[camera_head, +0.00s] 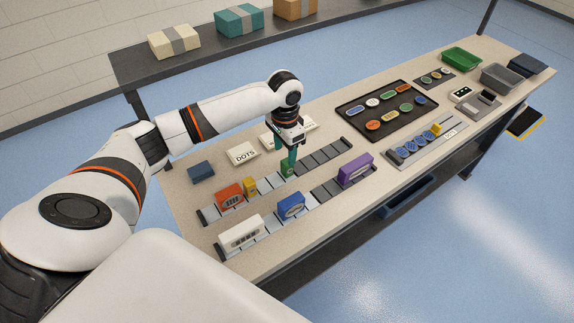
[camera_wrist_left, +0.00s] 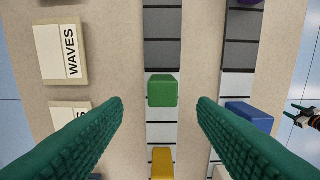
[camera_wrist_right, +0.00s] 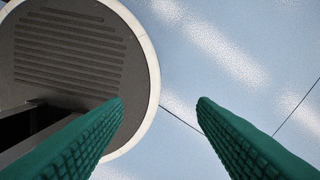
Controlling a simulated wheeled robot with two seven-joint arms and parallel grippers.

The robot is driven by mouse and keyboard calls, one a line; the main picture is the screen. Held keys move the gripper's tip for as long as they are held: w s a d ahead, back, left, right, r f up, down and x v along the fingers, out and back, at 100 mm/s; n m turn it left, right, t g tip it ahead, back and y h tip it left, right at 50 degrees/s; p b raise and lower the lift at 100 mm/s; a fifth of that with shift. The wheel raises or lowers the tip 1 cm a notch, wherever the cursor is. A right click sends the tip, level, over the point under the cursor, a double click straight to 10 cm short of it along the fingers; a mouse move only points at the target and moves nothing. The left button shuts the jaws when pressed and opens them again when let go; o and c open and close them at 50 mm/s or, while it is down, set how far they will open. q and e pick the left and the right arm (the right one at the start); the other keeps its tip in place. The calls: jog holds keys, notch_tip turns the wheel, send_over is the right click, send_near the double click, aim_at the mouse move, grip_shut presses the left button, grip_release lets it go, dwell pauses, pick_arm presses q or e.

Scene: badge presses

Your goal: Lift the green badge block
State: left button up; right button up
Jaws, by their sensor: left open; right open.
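The green badge block (camera_head: 287,168) stands in the back slotted rail, under my left gripper (camera_head: 291,155). In the left wrist view the green block (camera_wrist_left: 162,91) lies between and beyond the two open green fingers (camera_wrist_left: 160,105), with a gap on each side. From these views I cannot tell how far the fingertips are above it. In the head view the fingers hide part of the block. My right gripper (camera_wrist_right: 160,105) is open and empty in its own wrist view, over the blue floor; it does not show in the head view.
The back rail also holds an orange block (camera_head: 229,196) and a small yellow block (camera_head: 249,186). The front rail holds white (camera_head: 240,234), blue (camera_head: 291,207) and purple (camera_head: 355,171) blocks. A "WAVES" sign block (camera_wrist_left: 60,53) lies behind. A black badge tray (camera_head: 386,111) is farther right.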

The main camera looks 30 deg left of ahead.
aim_at(287, 168)
pick_arm(q)
jog(key=f, duration=0.1)
jog(key=f+p, duration=0.1)
jog(key=f, duration=0.2)
jog(key=shift+w+d+f, duration=0.1)
jog(key=shift+d+f, duration=0.05)
jog(key=shift+d, duration=0.1)
jog(key=shift+f, duration=0.5)
jog(key=c, duration=1.1)
pick_arm(e)
jog(key=shift+w+a+r, duration=0.2)
jog(key=shift+w+r, duration=0.25)
jog(key=shift+w+a+r, duration=0.2)
jog(key=shift+w+r, duration=0.2)
jog(key=shift+w, duration=0.05)
